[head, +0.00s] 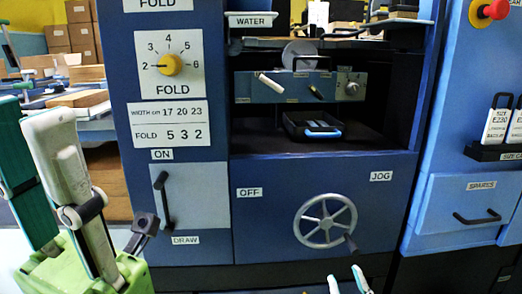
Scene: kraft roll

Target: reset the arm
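My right gripper (347,281) shows at the bottom edge, right of the middle. Only its two pale fingertips with teal edges are in view. They stand apart with nothing between them, in front of the lower part of the blue machine (270,222). The rest of that gripper and its arm are below the picture. Large pale and teal parts at the left edge look like my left arm, close to the camera.
A black tray (312,127) sits in the open bay. A SPARES drawer (470,200) stands at the right. Boxes (75,38) are behind at the left.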

